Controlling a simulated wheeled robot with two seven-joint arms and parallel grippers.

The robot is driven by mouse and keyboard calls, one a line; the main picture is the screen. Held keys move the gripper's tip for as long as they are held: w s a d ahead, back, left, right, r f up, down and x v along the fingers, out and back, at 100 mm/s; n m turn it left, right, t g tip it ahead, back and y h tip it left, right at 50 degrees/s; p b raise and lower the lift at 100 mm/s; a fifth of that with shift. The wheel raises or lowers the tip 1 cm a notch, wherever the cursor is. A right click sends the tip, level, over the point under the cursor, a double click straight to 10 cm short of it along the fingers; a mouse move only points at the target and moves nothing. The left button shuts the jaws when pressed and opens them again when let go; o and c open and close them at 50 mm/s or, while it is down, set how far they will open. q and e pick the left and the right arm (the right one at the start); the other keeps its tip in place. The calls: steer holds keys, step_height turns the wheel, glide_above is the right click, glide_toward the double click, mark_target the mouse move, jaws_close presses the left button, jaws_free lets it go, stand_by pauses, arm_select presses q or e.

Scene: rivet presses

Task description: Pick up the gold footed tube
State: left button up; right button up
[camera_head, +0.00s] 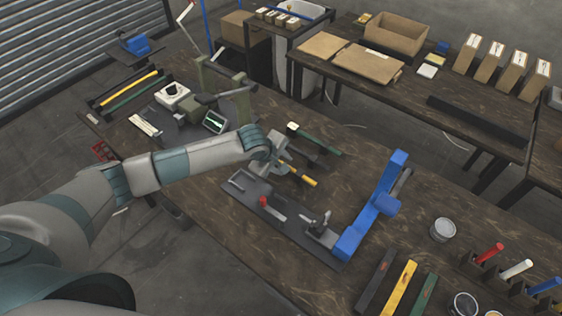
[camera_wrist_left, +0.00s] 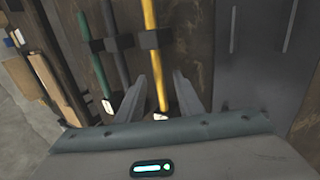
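The gold tube (camera_head: 302,175) lies on the brown bench, partly hidden behind my left gripper in the head view. In the left wrist view the gold tube (camera_wrist_left: 150,42) runs between my fingertips, crossing a dark support block, with a pale foot at its near end. My left gripper (camera_head: 276,163) is above it, pointing down. Its two fingers, also in the left wrist view (camera_wrist_left: 158,92), are spread either side of the tube with gaps on both sides. A green tube (camera_wrist_left: 95,55) and a dark tube (camera_wrist_left: 115,50) lie beside it. My right gripper is out of view.
A dark plate (camera_head: 238,187) with a red-handled tool (camera_head: 272,207) lies in front of the gripper. A blue press (camera_head: 375,205) stands right of it. A green press (camera_head: 235,88) and a small screen (camera_head: 215,122) are behind left.

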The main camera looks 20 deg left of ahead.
arm_select(q)
steer(key=shift+f, duration=0.15)
stand_by(0.3)
jaws_close()
steer(key=shift+w, duration=0.1)
